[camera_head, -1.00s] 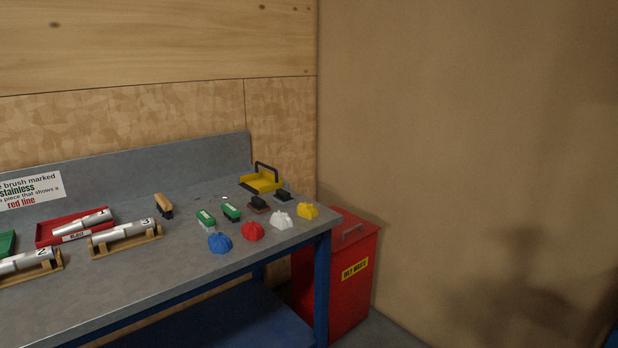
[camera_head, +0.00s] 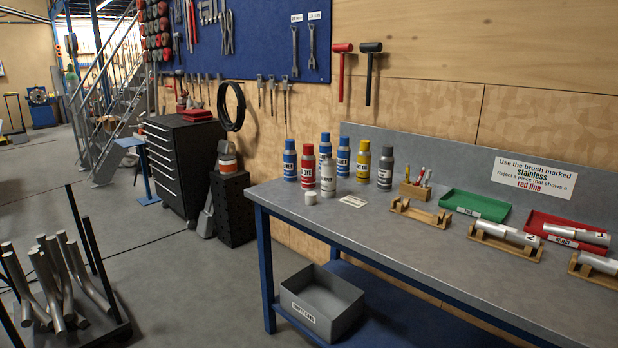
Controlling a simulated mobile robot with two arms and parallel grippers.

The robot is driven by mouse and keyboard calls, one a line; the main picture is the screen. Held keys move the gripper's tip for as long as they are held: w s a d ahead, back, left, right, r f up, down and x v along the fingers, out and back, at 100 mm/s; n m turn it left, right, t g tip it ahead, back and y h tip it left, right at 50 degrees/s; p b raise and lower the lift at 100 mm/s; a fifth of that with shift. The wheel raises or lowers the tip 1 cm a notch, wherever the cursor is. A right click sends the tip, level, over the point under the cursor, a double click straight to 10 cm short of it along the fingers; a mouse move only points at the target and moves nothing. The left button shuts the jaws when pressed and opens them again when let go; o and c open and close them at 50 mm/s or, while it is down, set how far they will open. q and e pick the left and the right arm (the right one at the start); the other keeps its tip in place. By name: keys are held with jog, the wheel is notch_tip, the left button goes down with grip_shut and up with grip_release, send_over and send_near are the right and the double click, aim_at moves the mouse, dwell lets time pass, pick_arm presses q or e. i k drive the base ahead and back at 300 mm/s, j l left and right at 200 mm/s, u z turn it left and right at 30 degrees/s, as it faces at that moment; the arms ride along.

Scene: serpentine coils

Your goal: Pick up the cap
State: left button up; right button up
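A small white cap (camera_head: 311,197) sits on the grey workbench (camera_head: 440,262) near its left end. It stands in front of the spray cans, close to a white-bodied can (camera_head: 328,177) and a red can (camera_head: 307,166). The cap is apart from both cans and nothing covers it. Neither of my grippers is in view.
More spray cans stand behind, including a yellow one (camera_head: 363,161) and a grey one (camera_head: 385,168). A small card (camera_head: 352,201) lies right of the cap. A wooden marker holder (camera_head: 415,190) and empty cradle (camera_head: 419,214) are further right. A grey bin (camera_head: 322,302) sits below.

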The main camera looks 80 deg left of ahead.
aim_at(310, 196)
jog(key=u, duration=2.35)
